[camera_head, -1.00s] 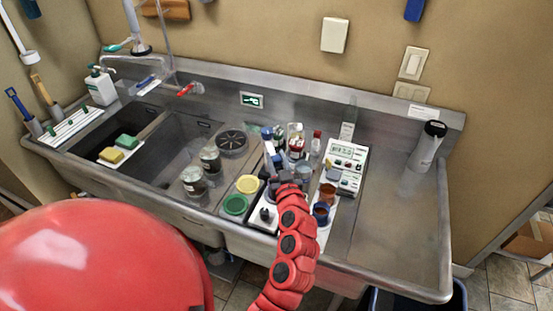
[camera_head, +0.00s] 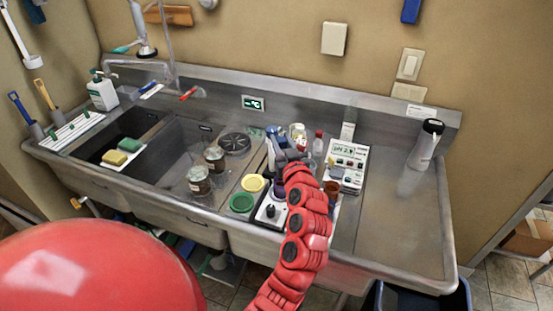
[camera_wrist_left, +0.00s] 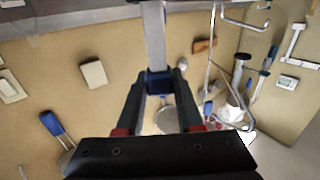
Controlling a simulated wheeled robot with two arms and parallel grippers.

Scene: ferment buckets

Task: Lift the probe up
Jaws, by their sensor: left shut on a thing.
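My left gripper (camera_head: 281,152) is over the middle of the steel counter in the head view, at the end of the red arm. In the left wrist view, my left gripper (camera_wrist_left: 160,90) is shut on the blue part of the probe (camera_wrist_left: 159,82). A grey shaft runs from the blue part to the top edge of that view. In the head view the probe is mostly hidden by the gripper, and I cannot tell where its lower end is. The pH meter (camera_head: 346,162) stands just right of the gripper. My right gripper is not in view.
A stirrer (camera_head: 269,211) with a black knob stands below the gripper. Green (camera_head: 241,202) and yellow (camera_head: 253,183) lids and two jars (camera_head: 215,158) (camera_head: 199,180) are left. A brown cup (camera_head: 332,190) is close right of the arm.

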